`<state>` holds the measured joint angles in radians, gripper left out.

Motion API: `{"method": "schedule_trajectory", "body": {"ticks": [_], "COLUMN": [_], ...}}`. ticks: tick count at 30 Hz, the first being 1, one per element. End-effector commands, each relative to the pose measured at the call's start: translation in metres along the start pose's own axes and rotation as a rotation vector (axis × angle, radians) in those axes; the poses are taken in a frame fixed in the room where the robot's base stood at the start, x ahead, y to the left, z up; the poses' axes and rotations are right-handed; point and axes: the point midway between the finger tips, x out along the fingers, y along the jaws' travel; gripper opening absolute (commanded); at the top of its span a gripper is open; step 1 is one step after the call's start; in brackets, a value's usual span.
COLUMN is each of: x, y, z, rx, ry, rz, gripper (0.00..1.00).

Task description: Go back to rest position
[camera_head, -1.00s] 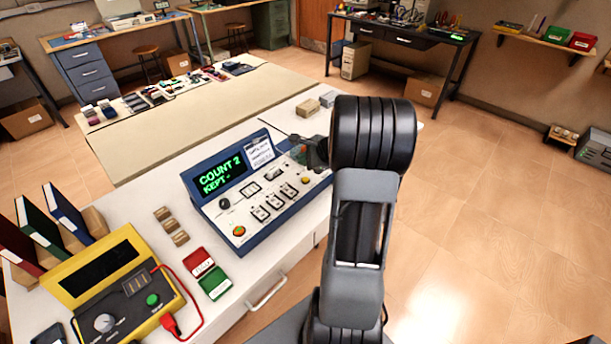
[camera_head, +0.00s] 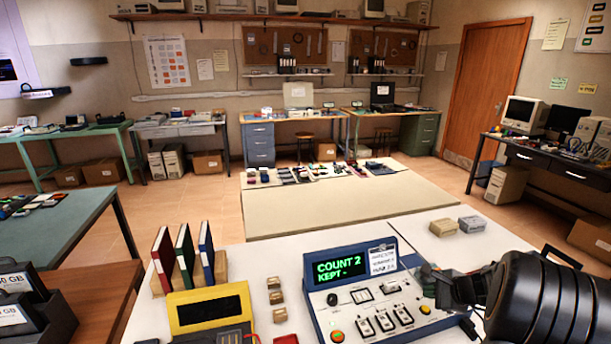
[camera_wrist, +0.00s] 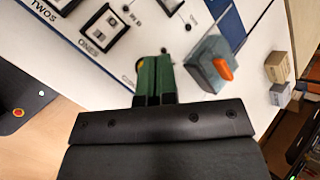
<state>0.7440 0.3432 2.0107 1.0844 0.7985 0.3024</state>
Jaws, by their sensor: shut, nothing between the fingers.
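The counter console (camera_head: 378,300) is blue-edged with a white panel and stands on the white table. Its green display (camera_head: 340,270) reads "COUNT 2" and "KEPT -". My gripper (camera_head: 447,288) is at the console's right end, partly hidden by my dark arm. In the wrist view my gripper (camera_wrist: 154,72) has its green fingers together with nothing between them, over the panel's edge. A grey block with an orange part (camera_wrist: 222,68) is just right of the fingers. Whether the fingertips touch the panel cannot be told.
A yellow meter (camera_head: 210,309), small tan blocks (camera_head: 276,298) and upright binders (camera_head: 185,250) stand left of the console. A beige-topped table (camera_head: 340,205) stands beyond. Open floor shows left of that table.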

Motion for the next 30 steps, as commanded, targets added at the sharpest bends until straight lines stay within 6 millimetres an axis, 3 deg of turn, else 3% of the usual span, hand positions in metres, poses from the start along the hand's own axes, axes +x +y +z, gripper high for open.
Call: {"method": "schedule_trajectory", "body": {"ticks": [2,4,9,15,21,27,30], "x": [0.000,-0.008,-0.036,-0.073,-0.096,-0.104,-0.104], "y": [0.027,0.048,0.100,0.142,0.158,0.159,0.159], "z": [0.002,0.018,0.087,0.147,0.187,0.218,0.218], "rx": [-0.103,-0.263,-0.818,-1.404,-1.732,-1.854,-1.856], "ry": [0.001,-0.002,-0.026,-0.010,0.038,0.040,0.040], "rz": [0.094,0.191,0.454,0.640,0.637,0.554,0.552], "gripper": [0.00,0.00,0.00,0.00,0.00,0.00,0.00]}}
